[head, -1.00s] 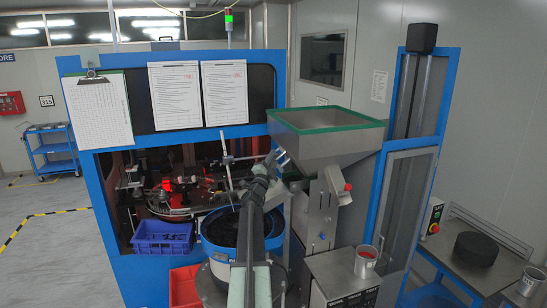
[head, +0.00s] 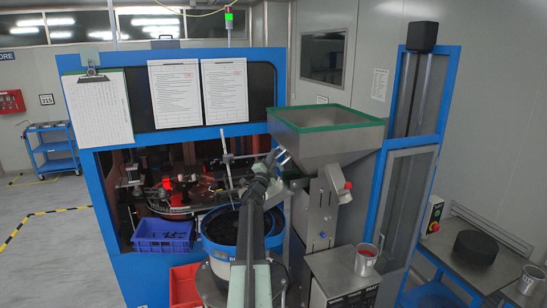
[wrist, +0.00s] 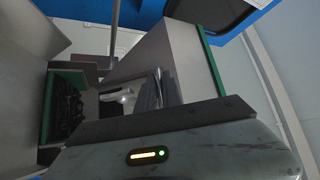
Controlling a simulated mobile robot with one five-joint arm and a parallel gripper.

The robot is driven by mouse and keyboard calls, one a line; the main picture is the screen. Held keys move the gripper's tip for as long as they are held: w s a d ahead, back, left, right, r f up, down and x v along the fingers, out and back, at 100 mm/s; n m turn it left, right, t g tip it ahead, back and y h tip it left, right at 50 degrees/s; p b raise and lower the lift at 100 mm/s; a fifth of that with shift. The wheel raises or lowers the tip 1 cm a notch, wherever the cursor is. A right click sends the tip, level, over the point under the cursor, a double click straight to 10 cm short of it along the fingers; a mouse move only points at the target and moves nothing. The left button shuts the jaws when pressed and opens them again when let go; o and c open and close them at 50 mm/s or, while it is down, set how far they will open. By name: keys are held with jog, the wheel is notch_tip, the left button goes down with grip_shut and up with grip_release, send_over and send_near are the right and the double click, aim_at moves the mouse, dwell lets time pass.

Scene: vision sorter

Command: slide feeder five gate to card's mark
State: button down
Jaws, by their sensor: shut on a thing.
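The feeder's steel hopper with a green rim (head: 325,119) stands right of centre in the head view. Its slanted side and green rim (wrist: 210,62) also show in the wrist view. My gripper (head: 278,157) is at the hopper's lower left side, beyond the dark arm. In the wrist view it reaches in beside the hopper wall, close to a bright metal part that appears to be the feeder gate (wrist: 122,97). It is shut on that part, mostly hidden by the gripper. I cannot make out a gate scale or which card carries the mark.
Two printed sheets (head: 199,92) and a clipboard (head: 101,110) hang on the blue machine frame. A round bowl feeder (head: 220,232) sits under my arm. A blue bin (head: 163,237) and a red bin (head: 185,287) stand left of it. A metal cup (head: 366,260) sits at right.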

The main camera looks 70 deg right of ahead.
aim_at(278, 163)
dwell(0.7)
jog(key=f+b, duration=0.1)
jog(key=s+d+f+b, duration=0.1)
jog(key=f+b, duration=0.1)
jog(key=shift+s+d+f+b, duration=0.25)
jog(key=shift+s+f+b, duration=0.05)
jog(key=shift+s+f, duration=0.1)
jog(key=shift+s+r, duration=0.1)
jog(key=shift+r, duration=0.15)
jog(key=c, duration=1.8)
grip_release()
jog(key=shift+a, duration=0.1)
jog(key=b+v, duration=0.2)
jog(key=v, duration=0.5)
jog(key=shift+a+b, duration=0.3)
